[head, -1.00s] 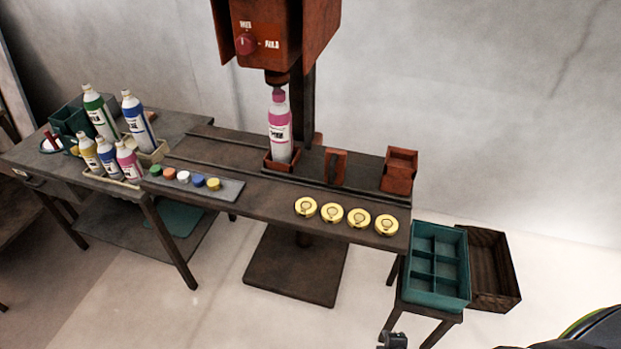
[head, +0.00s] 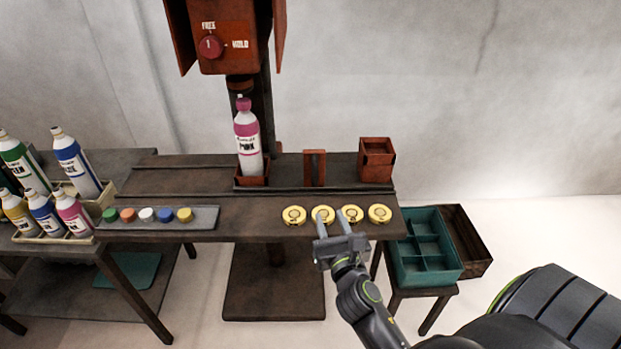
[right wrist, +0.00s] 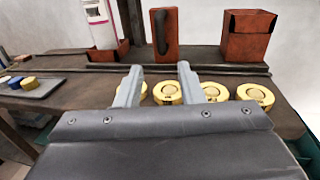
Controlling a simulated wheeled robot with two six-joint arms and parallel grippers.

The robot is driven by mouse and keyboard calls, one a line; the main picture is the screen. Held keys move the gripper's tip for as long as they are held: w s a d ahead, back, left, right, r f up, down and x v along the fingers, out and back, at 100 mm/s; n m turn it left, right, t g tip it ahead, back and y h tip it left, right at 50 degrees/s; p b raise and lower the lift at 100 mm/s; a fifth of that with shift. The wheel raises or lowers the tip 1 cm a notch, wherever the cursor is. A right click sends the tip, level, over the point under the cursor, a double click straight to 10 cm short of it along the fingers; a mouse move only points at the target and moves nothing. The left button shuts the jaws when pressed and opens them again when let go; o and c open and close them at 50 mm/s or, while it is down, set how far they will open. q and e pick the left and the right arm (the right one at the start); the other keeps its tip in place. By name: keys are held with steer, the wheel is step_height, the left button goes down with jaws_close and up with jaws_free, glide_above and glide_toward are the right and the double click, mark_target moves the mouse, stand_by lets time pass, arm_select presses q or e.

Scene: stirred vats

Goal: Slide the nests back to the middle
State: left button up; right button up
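The rust-red nests stand on the dark bench's rail track. One nest (head: 252,180) holds a pink-labelled bottle (head: 248,140) upright under the red press head (head: 222,40). A narrow red upright block with a slot (head: 315,168) stands to its right, and an open-topped red box nest (head: 376,160) stands at the track's right end. In the right wrist view these show as the bottle's nest (right wrist: 108,50), the slotted block (right wrist: 164,34) and the box (right wrist: 247,36). My right gripper (head: 333,222) is open and empty at the bench's front edge, near the yellow discs. My left gripper is not in view.
Several yellow discs (head: 352,213) lie along the bench front. Several coloured caps lie on a grey strip (head: 205,218) to the left. Bottles stand on the left table. A teal divided crate (head: 399,255) and a brown crate (head: 472,235) sit at right.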

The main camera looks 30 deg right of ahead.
mark_target(315, 179)
steer(key=x, duration=1.6)
steer(key=shift+w+d+f+b, duration=0.1)
steer(key=shift+b, duration=0.3)
jaws_close()
